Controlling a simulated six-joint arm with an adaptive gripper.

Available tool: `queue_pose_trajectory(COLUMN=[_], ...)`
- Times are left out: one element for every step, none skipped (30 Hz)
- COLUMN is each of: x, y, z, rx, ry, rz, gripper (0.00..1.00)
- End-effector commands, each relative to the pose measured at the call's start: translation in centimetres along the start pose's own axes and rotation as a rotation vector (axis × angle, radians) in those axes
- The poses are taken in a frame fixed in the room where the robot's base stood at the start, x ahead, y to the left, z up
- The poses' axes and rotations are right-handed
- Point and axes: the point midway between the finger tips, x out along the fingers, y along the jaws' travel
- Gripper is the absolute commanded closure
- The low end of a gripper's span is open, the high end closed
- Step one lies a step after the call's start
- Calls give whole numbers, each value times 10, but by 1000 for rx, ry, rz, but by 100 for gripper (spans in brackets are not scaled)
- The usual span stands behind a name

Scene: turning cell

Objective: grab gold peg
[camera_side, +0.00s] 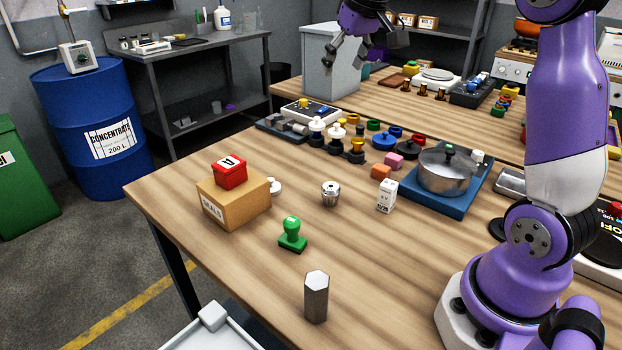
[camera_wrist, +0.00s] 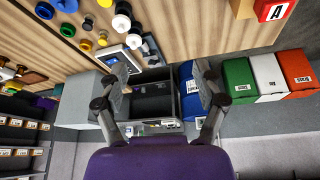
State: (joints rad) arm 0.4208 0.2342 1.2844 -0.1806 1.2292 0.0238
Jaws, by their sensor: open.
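My gripper (camera_side: 346,60) is open and empty, high above the back of the bench, beside the grey box. In the wrist view my gripper (camera_wrist: 157,90) shows its two fingers wide apart with nothing between them. Several small brown-gold pegs (camera_side: 423,90) stand on the back bench, to the right of my gripper in the side view. Brown-gold shapes (camera_wrist: 28,77) also show at the left of the wrist view. A yellow-and-black knob-like piece (camera_side: 357,152) stands nearer, among similar pieces. I cannot tell which of these is the gold peg.
A blue tray (camera_side: 443,197) holds a metal pot. A cardboard box (camera_side: 233,203) with a red block, a green stamp (camera_side: 292,235) and a hexagonal metal post (camera_side: 316,297) stand in front.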

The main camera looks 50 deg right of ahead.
Motion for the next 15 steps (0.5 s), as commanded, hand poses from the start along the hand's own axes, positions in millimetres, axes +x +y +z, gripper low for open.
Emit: queue_pose_trajectory(x=[-1, -1, -1, -1, -1, -1, -1, -1, -1, -1, -1, 1, 5, 13, 28], y=[0, 0, 0, 0, 0, 0, 0, 0, 0, 0, 0, 1, 5, 12, 25], z=[0, 0, 0, 0, 0, 0, 0, 0, 0, 0, 0, 0, 0, 0, 0], rx=[0, 0, 0, 0, 0, 0, 0, 0, 0, 0, 0, 0, 0, -1, -5], ry=[0, -1, -1, -1, -1, -1, -1, -1, -1, -1, -1, -2, -4, -8, -14], rz=[0, 0, 0, 0, 0, 0, 0, 0, 0, 0, 0, 0, 1, 2, 3], gripper=[23, 23, 23, 23, 23, 23, 23, 23, 23, 23, 23, 23, 23, 23, 23])
